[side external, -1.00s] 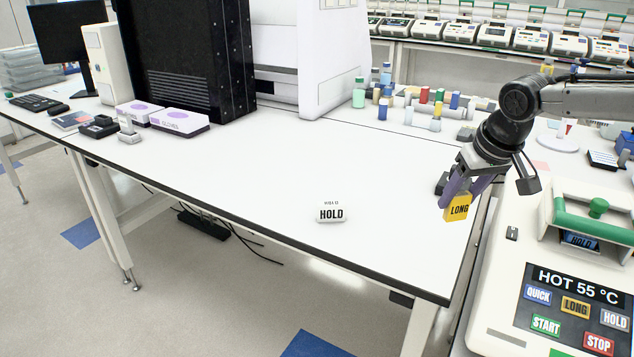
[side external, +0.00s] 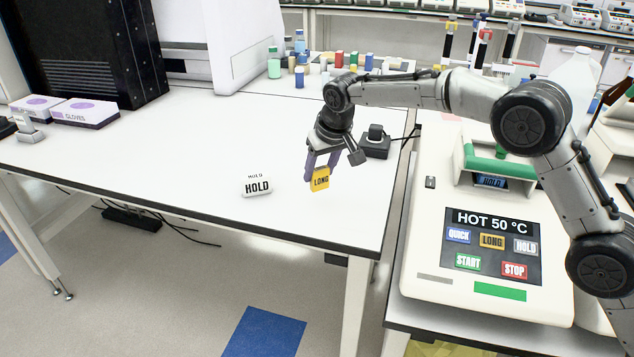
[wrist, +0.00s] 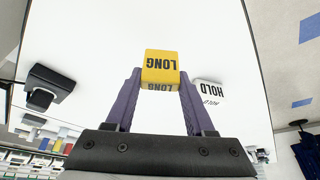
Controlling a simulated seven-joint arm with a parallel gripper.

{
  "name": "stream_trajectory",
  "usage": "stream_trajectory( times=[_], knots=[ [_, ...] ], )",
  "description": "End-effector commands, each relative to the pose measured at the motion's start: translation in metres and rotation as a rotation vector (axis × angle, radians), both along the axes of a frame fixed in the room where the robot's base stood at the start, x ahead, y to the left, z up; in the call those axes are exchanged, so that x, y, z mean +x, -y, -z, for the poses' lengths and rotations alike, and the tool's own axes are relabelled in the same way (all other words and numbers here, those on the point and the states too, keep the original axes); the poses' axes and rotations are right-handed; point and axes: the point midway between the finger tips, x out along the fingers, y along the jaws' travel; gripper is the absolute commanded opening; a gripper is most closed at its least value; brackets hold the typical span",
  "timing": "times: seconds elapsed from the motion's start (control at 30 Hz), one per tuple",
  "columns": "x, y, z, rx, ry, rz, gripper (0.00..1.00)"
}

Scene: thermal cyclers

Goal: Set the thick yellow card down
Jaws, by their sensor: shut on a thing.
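The thick yellow card marked LONG (side external: 320,180) is between the two purple fingers of my gripper (side external: 321,163). My gripper is shut on it and points down over the white table (side external: 180,150). The card also shows in the wrist view (wrist: 161,66), its face and lower edge both reading LONG. I cannot tell whether the card touches the table top. A white block marked HOLD (side external: 257,187) lies on the table just left of the card, apart from it; in the wrist view it (wrist: 208,92) is right of the fingers.
A thermal cycler (side external: 415,255) with a HOT 50 °C display and coloured buttons stands to the right. A black box (side external: 375,147) sits behind my gripper. Coloured bottles (side external: 274,66) and glove boxes (side external: 85,113) stand further back. The table left of the HOLD block is clear.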

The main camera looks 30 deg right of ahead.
Motion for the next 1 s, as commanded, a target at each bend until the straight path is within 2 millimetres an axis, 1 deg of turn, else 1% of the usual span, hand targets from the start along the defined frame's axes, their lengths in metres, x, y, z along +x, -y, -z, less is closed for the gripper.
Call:
stream_trajectory(
  times=[0.17,0.2,0.4,0.8,0.83,0.9,1.0],
  knots=[
    [0.006,-0.001,0.008,0.000,0.000,0.000,0.01],
    [0.009,-0.002,0.012,0.000,-0.001,0.000,0.01],
    [0.008,-0.002,0.037,-0.001,0.000,-0.001,0.01],
    [0.008,-0.002,0.043,-0.001,0.001,0.000,0.01],
    [0.008,-0.002,0.044,-0.001,0.000,0.000,0.56],
    [0.008,-0.002,0.043,-0.001,0.001,0.000,0.68],
    [0.008,-0.002,0.043,0.000,0.001,0.000,0.84]
  ],
)
